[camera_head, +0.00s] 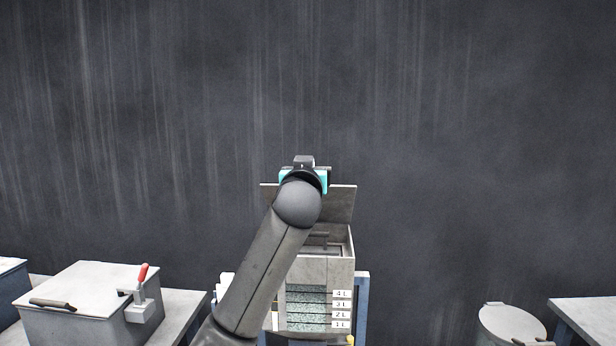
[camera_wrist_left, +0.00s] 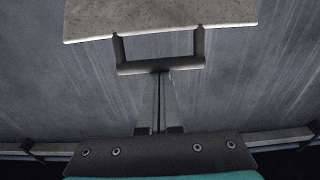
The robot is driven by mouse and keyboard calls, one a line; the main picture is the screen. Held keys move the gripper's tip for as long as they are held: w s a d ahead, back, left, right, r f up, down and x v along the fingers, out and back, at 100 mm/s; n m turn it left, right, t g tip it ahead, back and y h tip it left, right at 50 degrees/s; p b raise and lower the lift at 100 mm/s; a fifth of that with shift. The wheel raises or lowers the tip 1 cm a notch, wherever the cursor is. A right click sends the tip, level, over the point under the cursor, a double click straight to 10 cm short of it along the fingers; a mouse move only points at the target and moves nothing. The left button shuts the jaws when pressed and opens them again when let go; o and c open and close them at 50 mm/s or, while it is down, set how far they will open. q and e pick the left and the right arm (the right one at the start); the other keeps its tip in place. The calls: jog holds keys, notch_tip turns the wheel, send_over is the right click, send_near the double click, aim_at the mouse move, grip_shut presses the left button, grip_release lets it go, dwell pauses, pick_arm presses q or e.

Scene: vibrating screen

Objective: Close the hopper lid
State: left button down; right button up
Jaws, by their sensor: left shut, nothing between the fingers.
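The hopper (camera_head: 342,272) is a pale box with a clear front scale marked 1 L to 4 L. Its grey lid (camera_head: 341,203) stands raised at the back edge, so the top is open. In the left wrist view a pale panel edge (camera_wrist_left: 160,18), seemingly the lid, carries a U-shaped handle (camera_wrist_left: 190,64). My left gripper (camera_wrist_left: 158,76) is shut and empty, its fingertips at the handle's bar; I cannot tell whether they touch it. In the head view my own wrist hides the fingers and part of the lid. My right gripper is in neither view.
A closed grey box (camera_head: 88,304) with a red-handled clamp (camera_head: 141,284) stands on a bench at the left. A round lidded bin (camera_head: 511,324) and a table (camera_head: 590,318) are at the right. A blue frame (camera_head: 362,305) stands beside the hopper.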

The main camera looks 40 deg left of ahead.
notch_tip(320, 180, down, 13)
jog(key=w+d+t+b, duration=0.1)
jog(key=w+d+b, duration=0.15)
jog(key=b, duration=1.15)
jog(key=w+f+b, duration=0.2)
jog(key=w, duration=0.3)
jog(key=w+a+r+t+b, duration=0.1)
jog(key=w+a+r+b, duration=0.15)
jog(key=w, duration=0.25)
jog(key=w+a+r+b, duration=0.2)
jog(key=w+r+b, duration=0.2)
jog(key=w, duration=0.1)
pick_arm(q)
jog(key=s+d+f+t+y+b, duration=0.1)
jog(key=s+d+f+t, duration=0.1)
jog(key=f, duration=0.3)
jog(key=s+d+f+t+y+b, duration=0.1)
jog(key=s+f+t+y+b, duration=0.1)
jog(key=f, duration=0.4)
jog(key=s+d+f+t+y+b, duration=0.1)
jog(key=s+d+f+t+y, duration=0.1)
jog(key=f, duration=0.3)
jog(key=shift+s+d+f, duration=0.3)
jog(key=shift+f, duration=0.05)
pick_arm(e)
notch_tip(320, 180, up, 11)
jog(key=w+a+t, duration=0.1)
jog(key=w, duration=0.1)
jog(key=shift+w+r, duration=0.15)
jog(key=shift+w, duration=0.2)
